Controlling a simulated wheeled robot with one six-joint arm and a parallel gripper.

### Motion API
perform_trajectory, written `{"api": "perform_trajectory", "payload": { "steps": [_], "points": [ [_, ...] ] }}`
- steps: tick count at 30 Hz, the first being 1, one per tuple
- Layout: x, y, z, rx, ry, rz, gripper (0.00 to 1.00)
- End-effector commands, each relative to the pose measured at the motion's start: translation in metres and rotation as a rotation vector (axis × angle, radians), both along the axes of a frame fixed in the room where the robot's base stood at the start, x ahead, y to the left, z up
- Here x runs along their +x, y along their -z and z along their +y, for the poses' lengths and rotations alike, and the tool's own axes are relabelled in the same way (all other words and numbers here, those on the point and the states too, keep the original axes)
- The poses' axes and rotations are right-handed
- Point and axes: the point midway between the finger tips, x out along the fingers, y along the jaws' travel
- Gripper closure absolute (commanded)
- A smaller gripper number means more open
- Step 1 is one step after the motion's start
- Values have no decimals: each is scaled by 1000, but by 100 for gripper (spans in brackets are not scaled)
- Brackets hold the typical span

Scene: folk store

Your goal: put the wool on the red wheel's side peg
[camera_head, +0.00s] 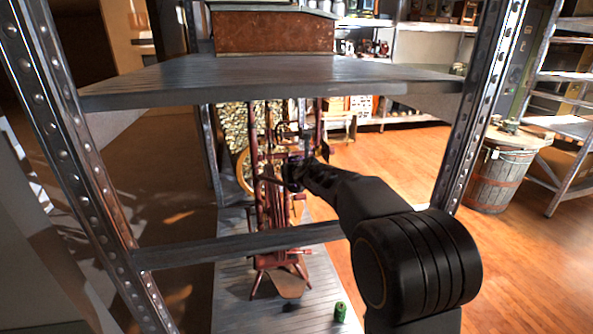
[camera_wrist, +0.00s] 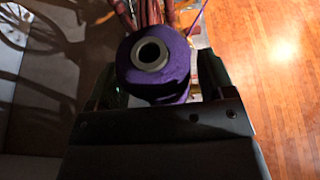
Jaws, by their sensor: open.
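The purple wool (camera_wrist: 176,84) is a spool with a pale ring around a dark hole, seen end-on in the wrist view. My gripper (camera_wrist: 162,76) is open, with one finger on each side of the wool; whether either finger touches it I cannot tell. In the head view my gripper (camera_head: 294,174) reaches in at the upper part of the red spinning wheel (camera_head: 270,205), which stands on the lower shelf board. Reddish parts of the wheel show just beyond the wool in the wrist view. The side peg is hidden, and I cannot tell whether the wool is on it.
The metal rack has an upper board (camera_head: 270,82) above my arm and a crossbar (camera_head: 240,246) in front of the wheel. A small green spool (camera_head: 340,312) stands on the lower board (camera_head: 235,300). A barrel (camera_head: 500,178) stands at right. Wooden floor is open between them.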

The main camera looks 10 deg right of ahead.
Motion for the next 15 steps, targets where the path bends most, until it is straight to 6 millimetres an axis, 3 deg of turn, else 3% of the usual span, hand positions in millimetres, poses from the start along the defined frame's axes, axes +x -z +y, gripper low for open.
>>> {"api": "perform_trajectory", "payload": {
  "steps": [7,15],
  "points": [
    [-15,-8,0,-1,0,-2,25],
    [-66,-32,-1,0,0,-3,25]
  ]
}}
